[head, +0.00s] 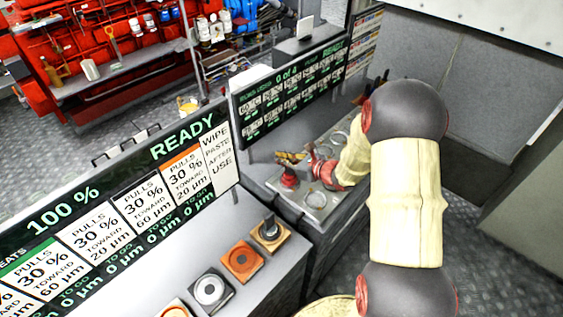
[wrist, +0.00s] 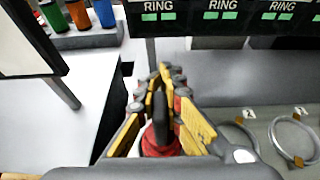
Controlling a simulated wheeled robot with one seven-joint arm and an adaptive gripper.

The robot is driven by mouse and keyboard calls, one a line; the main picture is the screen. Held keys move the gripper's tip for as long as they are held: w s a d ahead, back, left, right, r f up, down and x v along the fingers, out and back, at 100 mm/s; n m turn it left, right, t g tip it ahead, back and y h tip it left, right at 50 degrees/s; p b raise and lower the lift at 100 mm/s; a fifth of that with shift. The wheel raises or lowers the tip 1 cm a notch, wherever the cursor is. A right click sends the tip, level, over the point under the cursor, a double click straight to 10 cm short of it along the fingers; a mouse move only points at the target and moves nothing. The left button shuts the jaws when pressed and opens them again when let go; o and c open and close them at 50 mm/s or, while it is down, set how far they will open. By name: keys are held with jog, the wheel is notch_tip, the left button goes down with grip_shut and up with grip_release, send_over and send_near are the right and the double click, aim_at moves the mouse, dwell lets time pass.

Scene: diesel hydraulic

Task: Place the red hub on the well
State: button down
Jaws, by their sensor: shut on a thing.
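My gripper (head: 291,157) is over the left part of a grey plate (head: 315,213) on the far bench. In the wrist view its yellow fingers (wrist: 158,85) are closed on the dark upright part of the red hub (wrist: 160,144). The hub's red body shows below the fingers, and also in the head view (head: 288,178). It looks upright; whether it touches the plate is unclear. The plate has several round ring-marked places, one of them (head: 316,199) right of the hub. Which place is the well cannot be told.
A dark display board (head: 290,95) stands behind the plate. Coloured bottles (wrist: 78,14) stand at the wrist view's upper left.

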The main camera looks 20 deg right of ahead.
jog(key=shift+f, duration=0.4)
jog(key=shift+f, duration=0.1)
jog(key=shift+f+b, duration=0.2)
jog(key=shift+b, duration=0.2)
jog(key=shift+s+f, duration=0.25)
jog(key=shift+f, duration=0.25)
jog(key=c, duration=2.3)
grip_release()
jog(key=shift+f, duration=0.2)
jog(key=shift+o, duration=0.5)
jog(key=shift+w, duration=0.2)
jog(key=shift+o, duration=1.2)
jog(key=shift+r, duration=0.25)
jog(key=shift+o, duration=0.2)
jog(key=shift+r, duration=0.1)
